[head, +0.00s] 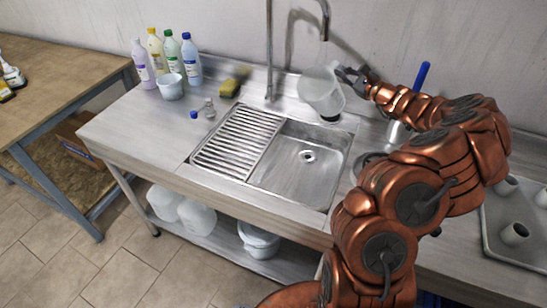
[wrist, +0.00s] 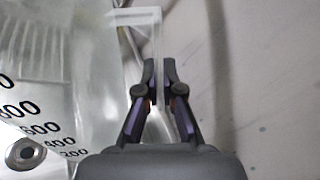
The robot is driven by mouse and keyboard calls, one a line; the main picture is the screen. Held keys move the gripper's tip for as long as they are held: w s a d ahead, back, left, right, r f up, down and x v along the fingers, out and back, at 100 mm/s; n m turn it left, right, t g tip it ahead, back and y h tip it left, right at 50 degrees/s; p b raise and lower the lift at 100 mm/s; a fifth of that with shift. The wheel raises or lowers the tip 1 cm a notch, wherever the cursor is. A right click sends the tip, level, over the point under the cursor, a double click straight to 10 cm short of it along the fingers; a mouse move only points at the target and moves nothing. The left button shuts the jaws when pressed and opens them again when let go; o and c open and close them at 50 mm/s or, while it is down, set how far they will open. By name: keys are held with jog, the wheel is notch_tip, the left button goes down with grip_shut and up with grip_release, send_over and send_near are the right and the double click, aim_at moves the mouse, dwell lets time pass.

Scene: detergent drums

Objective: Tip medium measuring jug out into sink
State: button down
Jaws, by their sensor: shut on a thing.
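The medium measuring jug (head: 322,90) is a clear, frosted vessel. It is held in the air above the back right corner of the sink basin, tilted to one side. Its graduated wall (wrist: 45,75) fills the left of the wrist view, with black volume numbers. My gripper (head: 350,75) is at the jug's right side, shut on its handle (wrist: 150,50); the fingers (wrist: 158,85) show on both sides of it in the wrist view. The sink (head: 300,165) is a steel basin with a drain, partly visible below. What is in the jug cannot be made out.
A tall tap (head: 269,60) stands behind the sink, close to the jug. A ribbed drainboard (head: 238,142) lies left of the basin. Several bottles (head: 172,52), a white tub (head: 171,86) and a sponge (head: 234,84) stand at the back left. A tray (head: 520,225) is at right.

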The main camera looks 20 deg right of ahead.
jog(key=shift+r+m+p, duration=0.35)
jog(key=shift+m+p, duration=0.05)
jog(key=shift+p, duration=0.55)
notch_tip(320, 180, up, 2)
jog(key=m+p, duration=0.4)
jog(key=p, duration=0.2)
jog(key=shift+r+p, duration=0.1)
jog(key=shift+p, duration=0.2)
jog(key=shift+r+m, duration=0.25)
jog(key=shift+m, duration=0.5)
jog(key=shift+r+m, duration=0.25)
jog(key=shift+m, duration=0.5)
